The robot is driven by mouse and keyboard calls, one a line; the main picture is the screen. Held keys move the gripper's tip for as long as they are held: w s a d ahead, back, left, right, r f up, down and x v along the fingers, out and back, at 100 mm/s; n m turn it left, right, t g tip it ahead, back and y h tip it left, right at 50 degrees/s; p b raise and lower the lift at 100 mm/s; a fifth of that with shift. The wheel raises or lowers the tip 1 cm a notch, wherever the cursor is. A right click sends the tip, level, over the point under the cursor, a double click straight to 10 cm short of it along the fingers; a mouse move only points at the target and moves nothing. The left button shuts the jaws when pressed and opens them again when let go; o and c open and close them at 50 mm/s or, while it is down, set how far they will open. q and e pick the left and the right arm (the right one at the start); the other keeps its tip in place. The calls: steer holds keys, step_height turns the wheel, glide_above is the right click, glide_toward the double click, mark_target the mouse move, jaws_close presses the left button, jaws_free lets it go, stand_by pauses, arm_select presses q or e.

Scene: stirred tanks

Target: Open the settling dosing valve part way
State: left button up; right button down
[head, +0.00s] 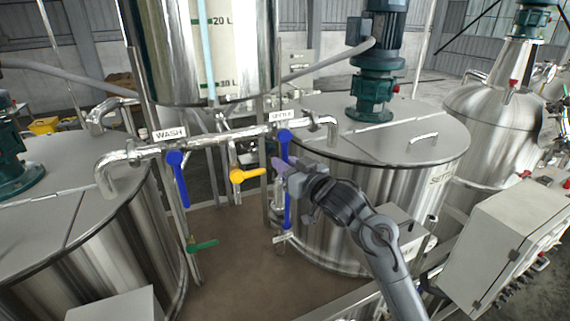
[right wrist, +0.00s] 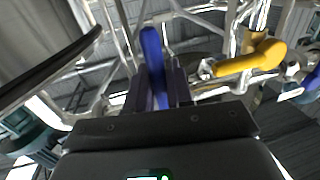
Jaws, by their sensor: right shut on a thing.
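The settling dosing valve's blue handle (head: 285,142) hangs down from the pipe under the SETTLE label (head: 283,116), roughly crosswise to that pipe. My right gripper (head: 281,169) reaches in from the right and is shut on this handle, hiding its lower part. In the right wrist view the blue handle (right wrist: 152,60) stands between the two dark fingers (right wrist: 158,92). My left gripper is not in view.
The WASH valve's blue handle (head: 179,180) hangs down at the left. A yellow handle (head: 246,175) points sideways close to my right gripper. Another blue handle (head: 287,212) and a green one (head: 203,245) are lower. The settling tank (head: 340,225) stands behind my right arm.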

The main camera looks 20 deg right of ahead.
steer(key=shift+w+d+r+n+g+h+p, duration=0.15)
steer(key=shift+d+r+n+p, duration=0.1)
steer(key=shift+d+n+p, duration=0.7)
steer(key=shift+s+d+r+n+g+h+p, duration=0.1)
steer(key=shift+d+r+n+g+p, duration=0.3)
steer(key=shift+n, duration=0.85)
steer(key=shift+w+d+r+n+t+h+p, duration=0.1)
steer(key=shift+d+n+h+p, duration=0.05)
steer(key=shift+d+n+p, duration=0.8)
steer(key=shift+a, duration=0.15)
steer(key=shift+n, duration=0.25)
steer(key=c, duration=1.1)
jaws_free()
steer(key=shift+c, duration=0.2)
